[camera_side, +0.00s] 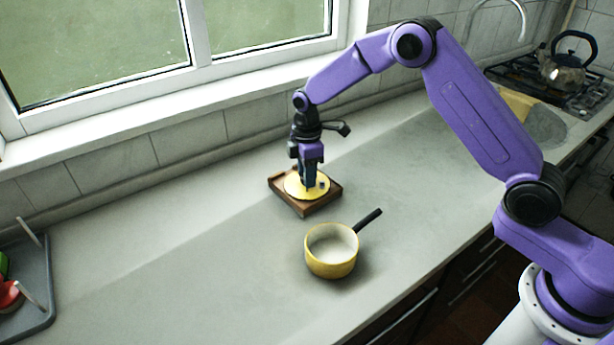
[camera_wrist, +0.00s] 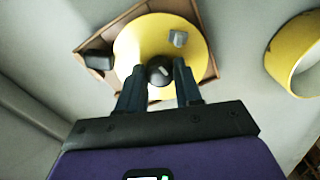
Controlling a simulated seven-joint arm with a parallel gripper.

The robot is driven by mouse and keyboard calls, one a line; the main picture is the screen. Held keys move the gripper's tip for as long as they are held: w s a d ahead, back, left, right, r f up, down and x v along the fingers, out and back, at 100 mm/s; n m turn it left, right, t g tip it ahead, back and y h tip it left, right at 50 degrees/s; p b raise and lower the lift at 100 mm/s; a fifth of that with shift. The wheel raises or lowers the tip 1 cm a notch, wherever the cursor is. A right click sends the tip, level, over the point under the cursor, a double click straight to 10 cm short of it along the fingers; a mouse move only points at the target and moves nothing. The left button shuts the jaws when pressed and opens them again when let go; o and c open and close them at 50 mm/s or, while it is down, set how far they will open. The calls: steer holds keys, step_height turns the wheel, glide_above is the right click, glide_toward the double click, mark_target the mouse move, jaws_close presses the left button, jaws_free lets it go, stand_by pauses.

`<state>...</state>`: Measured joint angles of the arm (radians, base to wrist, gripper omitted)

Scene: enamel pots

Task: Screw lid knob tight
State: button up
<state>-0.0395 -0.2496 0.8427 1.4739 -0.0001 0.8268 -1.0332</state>
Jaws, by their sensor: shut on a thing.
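The yellow lid (camera_side: 296,187) lies flat in a shallow brown wooden tray (camera_side: 305,211) on the counter. The lid also shows in the wrist view (camera_wrist: 150,42), inside the wooden tray (camera_wrist: 206,22). My gripper (camera_side: 308,183) points down over the middle of the lid. In the wrist view my gripper (camera_wrist: 160,78) is shut on the dark round knob (camera_wrist: 159,70) at the lid's centre, one finger on each side. The knob's base is hidden, so I cannot tell how tightly it sits.
A small grey block (camera_wrist: 178,38) sits on the lid. A yellow pot (camera_side: 331,251) with a dark handle stands in front of the tray. A grey rack (camera_side: 40,290) is at the far left, and a kettle (camera_side: 566,68) stands on the stove. The counter left of the tray is clear.

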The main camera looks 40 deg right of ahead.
steer(key=m, duration=1.8)
steer(key=o, duration=1.4)
steer(key=shift+r, duration=0.1)
steer(key=shift+r, duration=3.45)
